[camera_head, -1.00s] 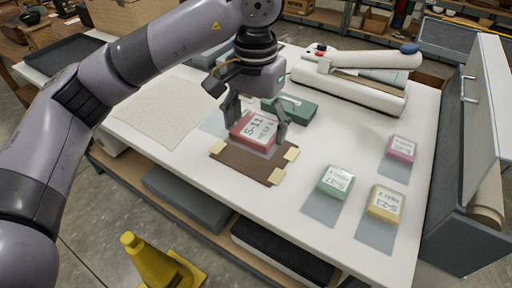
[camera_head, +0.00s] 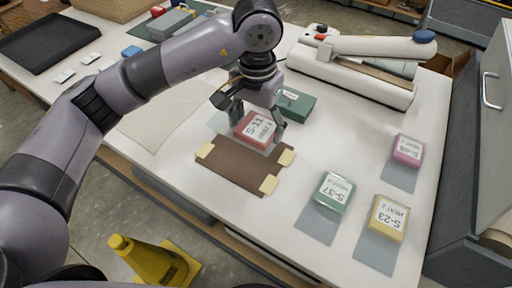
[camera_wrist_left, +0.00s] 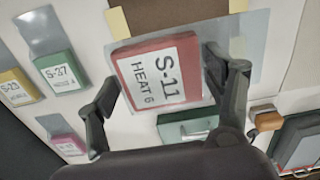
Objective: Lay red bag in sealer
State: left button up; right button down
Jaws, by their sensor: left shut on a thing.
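The red bag (camera_head: 255,129) has a white label reading S-11 and HEAT 6. My left gripper (camera_head: 258,122) is shut on it, one finger at each side. The red bag also shows in the left wrist view (camera_wrist_left: 160,78) between the fingers, with a clear film edge around it. It is held over or just behind the brown mat (camera_head: 238,168); its exact height is hard to tell. The sealer (camera_head: 345,75), white with a long arm raised and a blue knob, stands at the back right of the table, apart from the bag. My right gripper is not in view.
Bags in green (camera_head: 334,191), yellow (camera_head: 387,217) and pink (camera_head: 408,149) lie at the right on clear film. A dark green box (camera_head: 296,105) sits just behind the gripper. A grey cabinet (camera_head: 470,150) borders the table's right. The table between box and pink bag is clear.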

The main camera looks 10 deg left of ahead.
pick_arm(q)
send_over(257, 160)
notch_tip(257, 160, down, 5)
jog(key=shift+w+f+p, duration=0.1)
jog(key=shift+f+p, duration=0.05)
jog(key=shift+p, duration=0.2)
jog(key=shift+f, duration=0.6)
notch_tip(257, 160, down, 4)
jog(key=shift+r+p, duration=0.15)
jog(key=shift+p, duration=0.3)
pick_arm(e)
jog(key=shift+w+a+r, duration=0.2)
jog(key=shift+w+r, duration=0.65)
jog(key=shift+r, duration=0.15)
pick_arm(q)
jog(key=o, duration=1.3)
jog(key=shift+c, duration=0.2)
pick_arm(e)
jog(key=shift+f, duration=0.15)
